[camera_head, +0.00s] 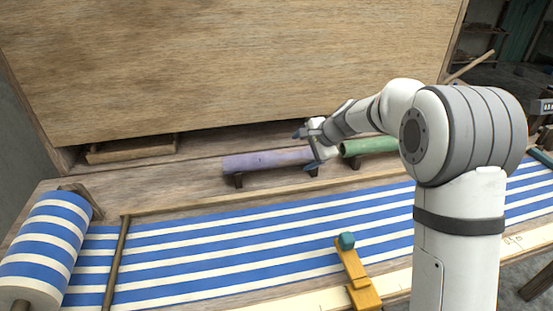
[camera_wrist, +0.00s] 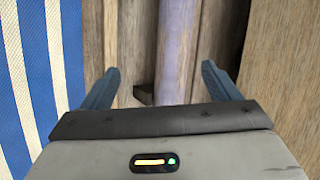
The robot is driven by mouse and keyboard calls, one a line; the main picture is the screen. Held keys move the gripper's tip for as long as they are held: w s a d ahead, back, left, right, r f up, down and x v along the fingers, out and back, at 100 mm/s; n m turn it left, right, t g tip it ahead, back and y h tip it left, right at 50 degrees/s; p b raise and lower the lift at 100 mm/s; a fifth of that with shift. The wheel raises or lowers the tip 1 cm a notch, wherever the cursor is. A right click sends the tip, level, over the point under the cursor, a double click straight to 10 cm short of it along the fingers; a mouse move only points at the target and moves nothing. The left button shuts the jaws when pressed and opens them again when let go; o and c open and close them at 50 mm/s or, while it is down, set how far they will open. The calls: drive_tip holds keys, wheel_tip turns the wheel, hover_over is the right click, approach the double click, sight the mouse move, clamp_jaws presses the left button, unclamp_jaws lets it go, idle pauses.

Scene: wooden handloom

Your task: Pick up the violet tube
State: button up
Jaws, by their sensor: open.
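The violet tube (camera_head: 262,160) lies sideways on small dark supports behind the striped cloth in the head view. My gripper (camera_head: 308,150) is at the tube's right end, with its blue fingers spread. In the wrist view the violet tube (camera_wrist: 176,50) runs from the top edge down between the two open fingers of my gripper (camera_wrist: 160,82), nearer the right finger. The tube's lower part there is hidden behind the gripper body. Nothing is held, and I cannot tell whether a finger touches the tube.
A green tube (camera_head: 370,146) lies to the right of the violet one, partly behind my arm. The blue-and-white cloth (camera_head: 220,232) spreads in front, with a cloth roll (camera_head: 48,245) at left. A yellow wooden piece with a teal knob (camera_head: 355,272) stands at the front. A wooden panel (camera_head: 230,65) rises behind.

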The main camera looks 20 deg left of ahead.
sight(276, 159)
drive_tip(key=shift+m+y, duration=0.4)
drive_tip(key=shift+m, duration=0.4)
drive_tip(key=w+a+f, duration=0.1)
drive_tip(key=a, duration=0.1)
drive_tip(key=w+a+f, duration=0.1)
drive_tip(key=a+f, duration=0.1)
drive_tip(key=w+a+f, duration=0.1)
drive_tip(key=a, duration=0.1)
drive_tip(key=shift+f, duration=0.2)
drive_tip(key=x, duration=0.7)
drive_tip(key=shift+a+p, duration=0.1)
drive_tip(key=shift+p, duration=0.25)
drive_tip(key=shift+s, duration=0.1)
drive_tip(key=c, duration=1.3)
wheel_tip(276, 159, up, 10)
drive_tip(key=shift+r+p, duration=0.15)
drive_tip(key=shift+p, duration=0.2)
